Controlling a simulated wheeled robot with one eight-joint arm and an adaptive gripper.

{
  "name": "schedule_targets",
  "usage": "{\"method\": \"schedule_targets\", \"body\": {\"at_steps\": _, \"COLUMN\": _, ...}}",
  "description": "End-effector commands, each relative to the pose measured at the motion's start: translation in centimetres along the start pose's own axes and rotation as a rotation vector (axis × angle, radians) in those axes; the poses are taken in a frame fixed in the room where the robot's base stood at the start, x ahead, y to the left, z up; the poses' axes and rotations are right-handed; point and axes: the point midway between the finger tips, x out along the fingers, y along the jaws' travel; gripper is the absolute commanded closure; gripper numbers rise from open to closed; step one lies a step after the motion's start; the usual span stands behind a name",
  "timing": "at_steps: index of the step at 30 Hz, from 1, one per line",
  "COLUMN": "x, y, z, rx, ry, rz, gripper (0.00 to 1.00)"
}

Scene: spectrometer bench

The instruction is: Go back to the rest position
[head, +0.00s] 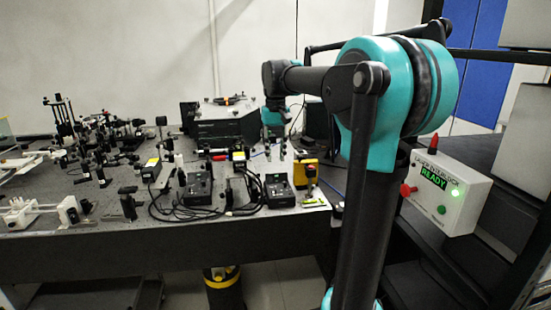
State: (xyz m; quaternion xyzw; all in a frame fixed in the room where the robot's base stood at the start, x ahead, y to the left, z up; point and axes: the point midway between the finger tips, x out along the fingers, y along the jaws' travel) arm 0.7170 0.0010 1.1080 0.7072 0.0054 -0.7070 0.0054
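My teal and black arm rises at the right and reaches left over the optical bench (90,245). Its wrist points down. My gripper (275,150) hangs below the wrist, over the right part of the bench, behind a black control box. It is small and dark against the clutter, so I cannot make out whether its fingers are apart or hold anything.
Many optical mounts (110,135) crowd the bench's left and middle. A dark instrument (217,122) stands at the back. Black control boxes (280,190) with cables and a yellow device (305,172) stand near the front right edge. A laser interlock box (445,190) reads READY at right.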

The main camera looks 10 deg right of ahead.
Motion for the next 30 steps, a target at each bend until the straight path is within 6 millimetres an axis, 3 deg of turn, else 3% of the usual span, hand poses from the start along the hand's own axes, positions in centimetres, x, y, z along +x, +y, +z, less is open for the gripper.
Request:
{"method": "schedule_targets", "body": {"at_steps": 6, "x": 0.2, "y": 0.0, "z": 0.1, "rx": 0.0, "ry": 0.002, "rz": 0.0, "gripper": 0.73}}
{"method": "schedule_targets", "body": {"at_steps": 10, "x": 2.3, "y": 0.4, "z": 1.2, "rx": 0.002, "ry": 0.026, "rz": -0.002, "gripper": 0.73}}
{"method": "schedule_targets", "body": {"at_steps": 14, "x": 7.2, "y": 1.3, "z": 4.1, "rx": 0.006, "ry": 0.087, "rz": -0.005, "gripper": 0.73}}
{"method": "schedule_targets", "body": {"at_steps": 21, "x": 18.5, "y": 2.9, "z": 12.8, "rx": 0.013, "ry": 0.234, "rz": -0.007, "gripper": 0.73}}
{"method": "schedule_targets", "body": {"at_steps": 24, "x": 22.4, "y": 3.4, "z": 16.7, "rx": 0.015, "ry": 0.287, "rz": -0.005, "gripper": 0.73}}
{"method": "schedule_targets", "body": {"at_steps": 30, "x": 26.9, "y": 3.8, "z": 21.8, "rx": 0.018, "ry": 0.356, "rz": -0.002, "gripper": 0.73}}
